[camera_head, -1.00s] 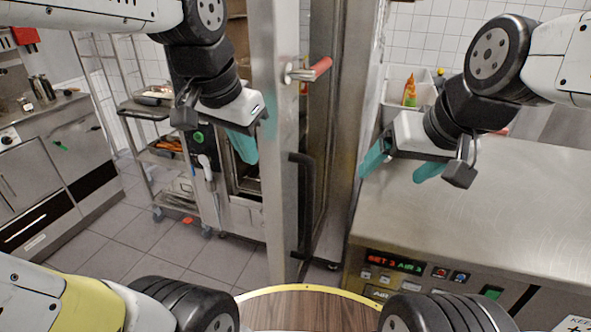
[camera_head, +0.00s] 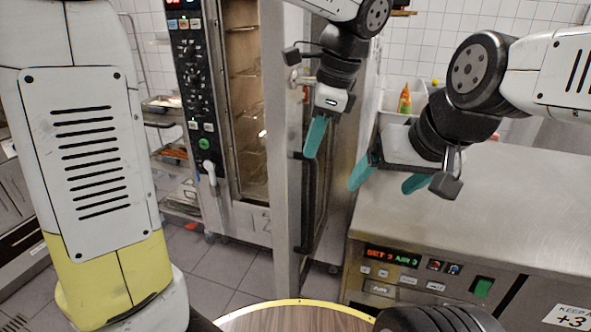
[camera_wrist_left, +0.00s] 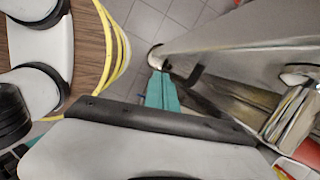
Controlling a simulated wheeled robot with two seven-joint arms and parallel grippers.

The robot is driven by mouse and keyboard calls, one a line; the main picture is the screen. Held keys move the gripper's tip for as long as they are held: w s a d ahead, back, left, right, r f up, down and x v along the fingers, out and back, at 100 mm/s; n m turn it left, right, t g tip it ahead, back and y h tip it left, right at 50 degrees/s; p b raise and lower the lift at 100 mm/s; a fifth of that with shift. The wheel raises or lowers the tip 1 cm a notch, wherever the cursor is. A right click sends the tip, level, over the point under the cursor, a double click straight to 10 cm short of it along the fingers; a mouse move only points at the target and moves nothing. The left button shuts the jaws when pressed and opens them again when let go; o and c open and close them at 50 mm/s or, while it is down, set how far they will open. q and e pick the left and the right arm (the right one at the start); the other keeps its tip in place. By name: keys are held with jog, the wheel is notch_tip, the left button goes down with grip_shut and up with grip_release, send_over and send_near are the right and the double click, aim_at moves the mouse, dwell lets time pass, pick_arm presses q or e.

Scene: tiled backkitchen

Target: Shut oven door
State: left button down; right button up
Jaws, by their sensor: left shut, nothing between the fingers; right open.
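The tall oven (camera_head: 200,110) stands at centre-left in the head view, with its rack-filled cavity exposed. Its door (camera_head: 279,150) stands open, swung out towards me and seen nearly edge-on. A dark vertical handle (camera_head: 308,205) is on the door's right-hand side. My left gripper (camera_head: 315,140) is shut and empty, with its teal fingers just right of the door edge, above the handle. In the left wrist view its fingers (camera_wrist_left: 161,92) are close to the door (camera_wrist_left: 235,38); I cannot tell whether they touch. My right gripper (camera_head: 388,178) is open and empty above the steel counter.
The steel counter (camera_head: 500,215) with a lit display fills the right side. An orange-topped bottle (camera_head: 405,100) stands behind my right gripper. A wheeled rack (camera_head: 165,125) is left of the oven. Tiled floor (camera_head: 210,272) is clear in front of the oven.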

pick_arm(q)
jog(key=w+d+m+y, duration=0.1)
jog(key=d+m+y, duration=0.1)
jog(key=d+m, duration=0.15)
jog(key=shift+n, duration=0.25)
jog(key=x, duration=0.7)
jog(key=d+x, duration=0.1)
jog(key=x, duration=0.2)
jog(key=shift+f, duration=0.55)
jog(key=shift+w+a+r, duration=0.1)
jog(key=shift+w+a, duration=0.15)
jog(key=shift+a, duration=0.35)
jog(key=shift+w+a, duration=0.2)
jog(key=shift+a, duration=0.45)
jog(key=shift+w+a+r, duration=0.1)
jog(key=shift+w+a, duration=0.15)
jog(key=shift+a, duration=0.35)
